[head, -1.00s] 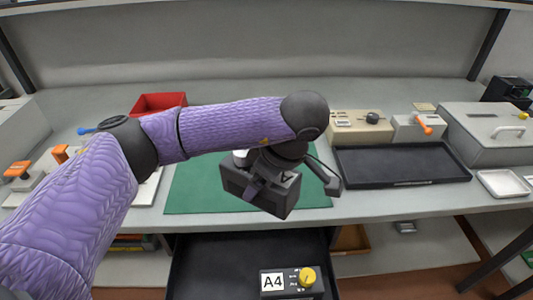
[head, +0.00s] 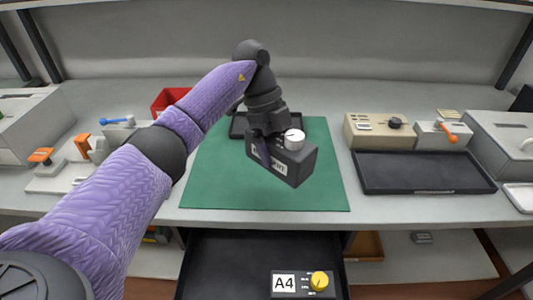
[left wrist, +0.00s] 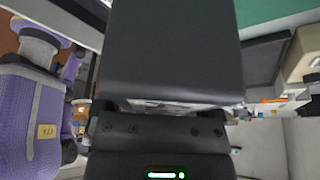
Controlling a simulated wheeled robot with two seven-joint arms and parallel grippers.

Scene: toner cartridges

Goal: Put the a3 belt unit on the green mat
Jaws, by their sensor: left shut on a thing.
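My left gripper (head: 266,132) is shut on a dark grey box-shaped unit (head: 297,165) with a white knob on top and a white label on its front. The gripper and arm hide part of the label, so I cannot read all of it. The unit is tilted in the head view and appears held above the green mat (head: 218,172). In the left wrist view, the unit's plain dark side (left wrist: 170,50) fills the middle, against my left gripper (left wrist: 160,112). My right gripper does not show.
A small black tray (head: 238,126) lies at the mat's back, partly hidden by my arm. An A4 unit (head: 303,284) with a yellow knob sits in the open drawer (head: 225,265) below. A black tray (head: 425,172) lies right of the mat; a red bin (head: 170,98) stands back left.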

